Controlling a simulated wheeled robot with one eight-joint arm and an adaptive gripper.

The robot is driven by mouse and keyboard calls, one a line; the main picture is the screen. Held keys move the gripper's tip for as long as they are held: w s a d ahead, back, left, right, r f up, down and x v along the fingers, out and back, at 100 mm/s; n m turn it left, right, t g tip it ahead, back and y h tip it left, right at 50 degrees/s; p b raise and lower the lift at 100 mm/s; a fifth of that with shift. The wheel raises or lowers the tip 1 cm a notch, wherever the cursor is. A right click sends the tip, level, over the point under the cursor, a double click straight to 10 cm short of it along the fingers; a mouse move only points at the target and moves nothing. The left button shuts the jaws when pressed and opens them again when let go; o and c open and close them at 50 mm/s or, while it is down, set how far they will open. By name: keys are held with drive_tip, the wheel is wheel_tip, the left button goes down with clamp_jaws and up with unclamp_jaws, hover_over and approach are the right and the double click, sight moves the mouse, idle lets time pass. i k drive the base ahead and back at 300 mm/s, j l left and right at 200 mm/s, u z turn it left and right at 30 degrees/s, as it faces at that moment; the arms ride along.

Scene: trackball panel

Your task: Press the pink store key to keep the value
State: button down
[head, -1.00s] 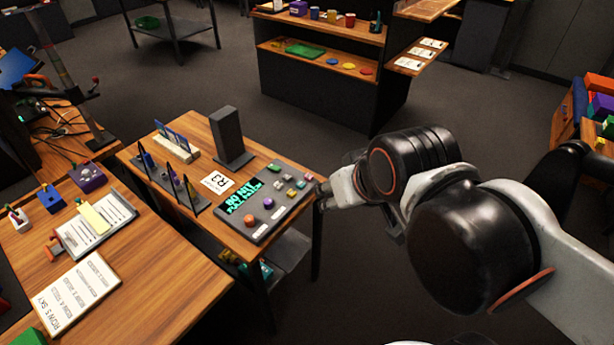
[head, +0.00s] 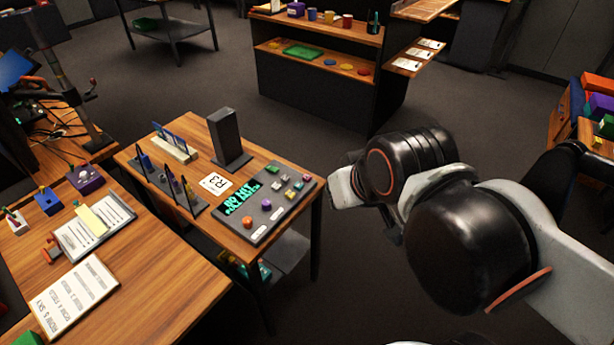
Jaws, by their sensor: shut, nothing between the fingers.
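The dark grey trackball panel (head: 282,207) lies on the right part of a small wooden table. Small coloured keys sit in a cluster at its far right; a reddish-pink one (head: 298,185) is among them, too small to identify surely as the store key. A purple ball (head: 266,204) and an orange ball (head: 247,222) sit nearer. Green lettering (head: 240,198) shows on the panel's left. My gripper (head: 338,191) is only partly seen at the end of my arm, right of the panel and apart from it in the picture. It is shut and empty; its fingertips are mostly hidden.
A wooden desk (head: 150,270) with papers is at lower left. A dark shelf unit (head: 320,80) stands behind. Floor between is clear.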

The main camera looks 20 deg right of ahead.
sight(306, 178)
drive_tip(key=l+u, duration=0.35)
drive_tip(key=k+l+u, duration=0.1)
drive_tip(key=l+u, duration=0.3)
drive_tip(key=k+l+u, duration=0.1)
drive_tip(key=l+u, duration=0.25)
drive_tip(key=l, duration=0.15)
